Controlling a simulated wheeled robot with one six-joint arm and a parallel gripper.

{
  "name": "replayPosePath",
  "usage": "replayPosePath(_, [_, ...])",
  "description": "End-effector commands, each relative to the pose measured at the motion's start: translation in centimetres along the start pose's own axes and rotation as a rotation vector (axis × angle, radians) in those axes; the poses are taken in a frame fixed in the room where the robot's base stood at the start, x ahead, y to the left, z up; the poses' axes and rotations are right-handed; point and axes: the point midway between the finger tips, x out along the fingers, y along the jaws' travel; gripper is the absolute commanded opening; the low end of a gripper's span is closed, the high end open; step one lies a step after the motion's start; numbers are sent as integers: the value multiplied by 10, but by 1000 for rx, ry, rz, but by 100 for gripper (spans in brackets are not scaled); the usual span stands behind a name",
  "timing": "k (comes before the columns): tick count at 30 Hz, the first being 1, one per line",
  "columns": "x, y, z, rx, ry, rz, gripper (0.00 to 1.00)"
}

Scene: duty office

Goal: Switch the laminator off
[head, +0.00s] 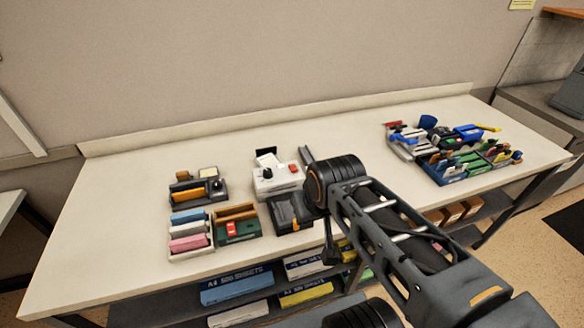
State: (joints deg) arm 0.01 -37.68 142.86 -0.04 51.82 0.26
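No label tells me for certain which device is the laminator. A white box-shaped device (277,180) with a black knob, a dark upright part at its back and a small red part on top stands near the middle of the table. A dark grey device (284,211) stands in front of the white one. My gripper (316,200) is just right of the white and dark devices, partly hidden by my wrist. I cannot make out its fingertips or any contact.
The devices stand on a long pale table (120,215). A tray of coloured blocks (190,235) and a dark holder (197,191) are at left. A crowded blue organizer (470,165) is at right. Paper packs (237,286) lie on the shelf below. The table's left end is clear.

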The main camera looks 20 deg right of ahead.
Motion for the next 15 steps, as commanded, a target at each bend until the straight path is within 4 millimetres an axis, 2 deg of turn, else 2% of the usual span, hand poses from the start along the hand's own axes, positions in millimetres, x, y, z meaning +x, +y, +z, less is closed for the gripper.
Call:
replayPosePath(5, [0,0,0,0,0,0,44])
replayPosePath(15, [0,0,0,0,0,0,11])
